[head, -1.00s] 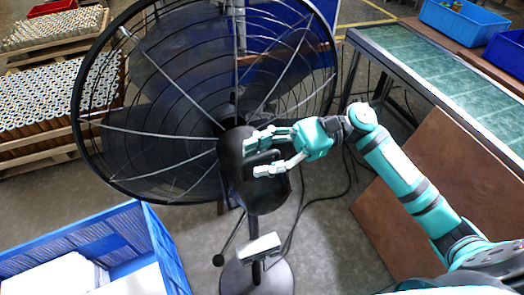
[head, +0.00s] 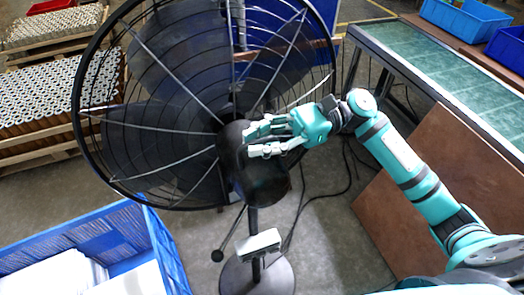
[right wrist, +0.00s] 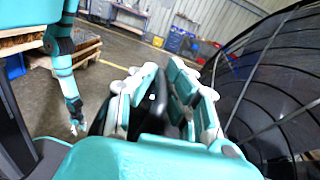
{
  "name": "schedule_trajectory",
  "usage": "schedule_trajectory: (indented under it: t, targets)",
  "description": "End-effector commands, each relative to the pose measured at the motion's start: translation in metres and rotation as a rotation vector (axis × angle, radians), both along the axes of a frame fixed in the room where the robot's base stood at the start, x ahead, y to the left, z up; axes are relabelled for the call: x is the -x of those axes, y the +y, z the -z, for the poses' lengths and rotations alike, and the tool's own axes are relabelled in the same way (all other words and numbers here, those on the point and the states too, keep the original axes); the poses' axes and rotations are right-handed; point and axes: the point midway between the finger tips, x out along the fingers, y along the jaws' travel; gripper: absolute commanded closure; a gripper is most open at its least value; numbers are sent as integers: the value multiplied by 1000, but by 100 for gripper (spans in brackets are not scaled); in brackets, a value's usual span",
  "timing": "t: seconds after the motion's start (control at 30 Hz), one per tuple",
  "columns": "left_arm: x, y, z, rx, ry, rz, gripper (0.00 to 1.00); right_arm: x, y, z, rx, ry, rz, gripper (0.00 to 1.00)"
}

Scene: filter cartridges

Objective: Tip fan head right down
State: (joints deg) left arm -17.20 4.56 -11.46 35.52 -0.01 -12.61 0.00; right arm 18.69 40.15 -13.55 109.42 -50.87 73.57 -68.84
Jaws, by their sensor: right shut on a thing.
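The large black fan head (head: 150,115) stands on a pole with a round base (head: 257,278), with its wire cage at the far side and its dark motor housing (head: 262,180) toward me. My right gripper (head: 256,141) is at the back of the housing, its fingers closed around a dark part there. In the right wrist view the fingers (right wrist: 160,98) enclose a black piece (right wrist: 158,110), and the cage (right wrist: 275,95) fills the right side. My left gripper (right wrist: 77,126) shows small at the left of the right wrist view; its fingers are too small to judge.
A blue crate (head: 165,255) with white contents stands at the lower left. Pallets of cartridges (head: 60,105) are at the left. A green-topped conveyor (head: 440,85) and a brown board (head: 440,200) are at the right. Cables lie on the floor beside the base.

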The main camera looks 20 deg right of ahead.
Motion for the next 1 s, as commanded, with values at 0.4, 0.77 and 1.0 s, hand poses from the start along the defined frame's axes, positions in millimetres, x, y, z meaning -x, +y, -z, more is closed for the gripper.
schedule_trajectory:
  t: [0.4, 0.77, 1.0]
  targets:
    - [-1, 0, 32, 0, -1, 0, 60, -34, 3, -12, 25, 299, 10, 100]
    - [-1, 0, 31, 0, -1, 0, 60, -34, 2, -13, 24, 297, 12, 74]
    - [-1, 0, 31, 0, -1, 0, 60, -35, 2, -14, 23, 295, 14, 66]
